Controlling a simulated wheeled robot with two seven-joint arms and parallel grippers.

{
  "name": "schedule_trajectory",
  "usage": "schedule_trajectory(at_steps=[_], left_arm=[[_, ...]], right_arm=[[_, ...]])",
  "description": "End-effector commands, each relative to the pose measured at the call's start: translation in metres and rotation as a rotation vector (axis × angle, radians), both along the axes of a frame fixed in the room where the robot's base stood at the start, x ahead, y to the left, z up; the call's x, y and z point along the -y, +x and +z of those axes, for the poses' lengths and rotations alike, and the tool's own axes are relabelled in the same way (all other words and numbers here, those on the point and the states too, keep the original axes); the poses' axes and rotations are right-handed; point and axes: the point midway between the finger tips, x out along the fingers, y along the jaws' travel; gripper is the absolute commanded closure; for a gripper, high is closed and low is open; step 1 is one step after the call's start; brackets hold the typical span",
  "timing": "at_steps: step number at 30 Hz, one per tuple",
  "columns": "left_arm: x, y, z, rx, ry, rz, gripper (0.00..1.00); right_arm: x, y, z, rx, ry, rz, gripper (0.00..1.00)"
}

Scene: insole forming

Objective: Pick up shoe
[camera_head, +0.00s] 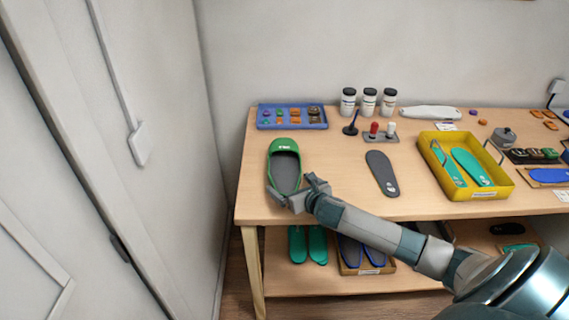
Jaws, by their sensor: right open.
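A green shoe (285,146) with a dark grey inside lies on the left part of the wooden table, its toe toward the wall and its heel toward the front edge. My right gripper (287,201) is open at the heel end of the shoe, its arm reaching in from the lower right. The gripper covers part of the heel. I cannot tell whether the fingers touch the shoe or stand around its rim. My left gripper is not in view.
A dark insole (381,172) lies right of the shoe. A yellow tray (464,193) with green insoles stands further right. A blue tray (291,126) of small parts is behind the shoe. Three jars (368,101) stand at the back. A lower shelf (290,279) holds more insoles.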

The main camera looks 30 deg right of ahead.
Motion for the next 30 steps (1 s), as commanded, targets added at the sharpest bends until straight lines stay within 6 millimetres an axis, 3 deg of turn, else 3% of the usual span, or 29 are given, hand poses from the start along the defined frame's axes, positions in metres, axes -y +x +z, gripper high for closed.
schedule_trajectory(at_steps=[5, 11, 19, 21, 28, 30], left_arm=[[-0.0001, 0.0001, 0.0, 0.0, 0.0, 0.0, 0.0], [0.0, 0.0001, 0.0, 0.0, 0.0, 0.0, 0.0], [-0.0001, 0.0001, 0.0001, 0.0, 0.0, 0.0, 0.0], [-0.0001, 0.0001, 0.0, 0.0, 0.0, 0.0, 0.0], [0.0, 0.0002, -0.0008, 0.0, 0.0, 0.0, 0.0], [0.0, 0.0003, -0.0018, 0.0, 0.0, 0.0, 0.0]], right_arm=[[0.0, -0.0002, 0.0001, 0.0, 0.0, 0.0, 0.0], [-0.0001, -0.0002, 0.0001, 0.0, 0.0, 0.0, 0.47], [-0.0006, 0.0002, 0.0011, 0.002, 0.001, 0.002, 0.51], [-0.0006, 0.0002, 0.0011, 0.002, 0.001, 0.002, 0.61], [-0.0005, 0.0004, 0.0031, 0.002, 0.0, 0.001, 0.61], [-0.0004, 0.0007, 0.0062, 0.003, 0.0, 0.002, 0.74]])
